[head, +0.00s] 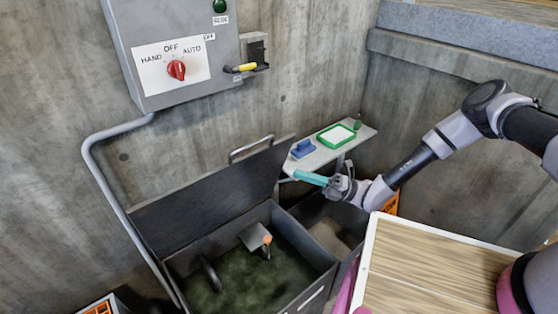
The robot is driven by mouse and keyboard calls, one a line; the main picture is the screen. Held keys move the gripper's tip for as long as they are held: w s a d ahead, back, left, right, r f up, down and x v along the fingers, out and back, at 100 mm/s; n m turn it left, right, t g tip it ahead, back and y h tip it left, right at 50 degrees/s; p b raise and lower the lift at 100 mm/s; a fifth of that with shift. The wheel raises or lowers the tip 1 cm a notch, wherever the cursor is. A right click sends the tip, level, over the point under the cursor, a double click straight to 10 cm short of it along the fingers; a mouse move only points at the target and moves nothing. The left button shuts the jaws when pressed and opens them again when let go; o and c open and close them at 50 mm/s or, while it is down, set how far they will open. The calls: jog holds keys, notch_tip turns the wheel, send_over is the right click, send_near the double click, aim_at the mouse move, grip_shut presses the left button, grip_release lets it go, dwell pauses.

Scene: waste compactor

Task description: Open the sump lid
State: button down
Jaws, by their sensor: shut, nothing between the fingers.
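The sump lid (215,190) is a dark grey plate. It stands raised and tilted at the back of the sump (318,282), with a metal bar handle (250,148) at its upper edge. The sump below is open and shows murky green liquid. My gripper (298,175) has teal fingers, shut and empty, pointing left near the right end of the lid. Whether the fingers touch the lid cannot be told from this view.
A grey control box (175,45) with a red knob hangs on the concrete wall, above a bent conduit (93,150). Behind my gripper, a small shelf (310,160) holds a blue item (303,149) and a green-framed tray (337,125). A wood-topped surface (430,265) stands at front right.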

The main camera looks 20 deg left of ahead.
aim_at(264, 153)
jog(key=shift+w+a+r+x, duration=0.15)
jog(key=shift+w+x, duration=0.25)
jog(key=shift+x, duration=1.65)
jog(key=shift+w+a+r+x, duration=0.15)
jog(key=shift+w+x, duration=0.3)
jog(key=shift+x, duration=1.6)
jog(key=shift+w+r+x, duration=0.2)
jog(key=shift+w+x, duration=0.2)
jog(key=shift+x, duration=1.65)
jog(key=w+a+r+m+t+h, duration=0.1)
jog(key=w+a, duration=0.3)
jog(key=a, duration=0.4)
jog(key=w+a+r+m+t+h, duration=0.1)
jog(key=w+a+r+m, duration=0.2)
jog(key=a, duration=0.4)
jog(key=shift+w+a, duration=0.4)
jog(key=shift+w, duration=0.2)
jog(key=shift+d, duration=0.1)
